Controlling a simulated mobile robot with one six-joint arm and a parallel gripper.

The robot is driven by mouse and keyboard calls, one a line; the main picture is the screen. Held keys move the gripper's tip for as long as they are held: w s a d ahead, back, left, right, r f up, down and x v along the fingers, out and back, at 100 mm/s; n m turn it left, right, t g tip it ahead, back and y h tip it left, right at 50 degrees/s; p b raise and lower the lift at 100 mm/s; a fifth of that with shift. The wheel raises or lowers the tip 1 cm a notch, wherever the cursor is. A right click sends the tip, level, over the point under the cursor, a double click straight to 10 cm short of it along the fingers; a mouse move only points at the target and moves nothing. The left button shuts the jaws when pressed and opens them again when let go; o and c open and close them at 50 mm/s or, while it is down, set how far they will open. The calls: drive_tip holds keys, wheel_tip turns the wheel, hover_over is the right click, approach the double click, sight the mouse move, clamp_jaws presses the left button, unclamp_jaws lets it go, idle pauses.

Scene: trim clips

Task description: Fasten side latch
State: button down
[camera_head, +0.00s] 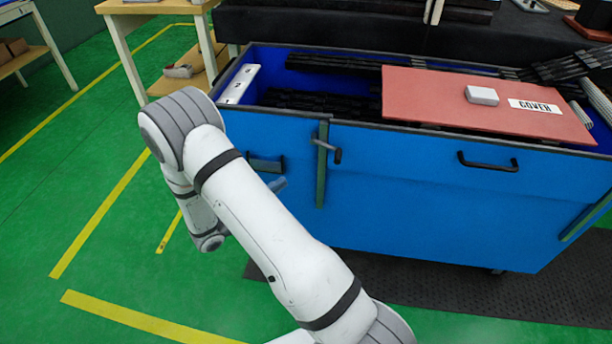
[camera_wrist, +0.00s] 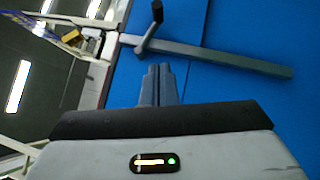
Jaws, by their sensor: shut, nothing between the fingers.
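The side latch (camera_head: 328,149) is a dark lever with a short end knob, near the top of an upright grey-green bar (camera_head: 321,178) on the blue cart's front. In the head view the lever slants down to the right. In the wrist view the latch lever (camera_wrist: 149,30) stands out from the bar (camera_wrist: 230,60), just beyond my fingertips. My gripper (camera_wrist: 158,68) is shut and empty, apart from the lever and bar. In the head view my gripper (camera_head: 277,184) shows only as small blue-grey fingers left of and below the latch, partly hidden by my arm.
The blue cart (camera_head: 420,200) holds dark trim strips and a red cover board (camera_head: 440,100) with a white block on it. A wooden table (camera_head: 130,30) stands behind at left.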

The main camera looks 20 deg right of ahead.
drive_tip(key=s+b+x, duration=0.1)
drive_tip(key=s+x, duration=0.1)
drive_tip(key=x, duration=1)
drive_tip(key=shift+s+d+r, duration=0.3)
drive_tip(key=shift+d, duration=0.2)
drive_tip(key=shift+s+d+r+b, duration=0.1)
drive_tip(key=shift+b, duration=0.25)
drive_tip(key=shift+s+d+r+b, duration=0.2)
drive_tip(key=shift+d+r+b, duration=0.15)
drive_tip(key=shift+r, duration=0.2)
drive_tip(key=shift+a+f, duration=0.1)
drive_tip(key=shift+a, duration=0.05)
drive_tip(key=a+f+b, duration=0.1)
drive_tip(key=a+f, duration=0.4)
drive_tip(key=a, duration=0.6)
drive_tip(key=shift+s+a+f, duration=0.3)
drive_tip(key=shift+s+f, duration=0.05)
drive_tip(key=shift+f, duration=0.05)
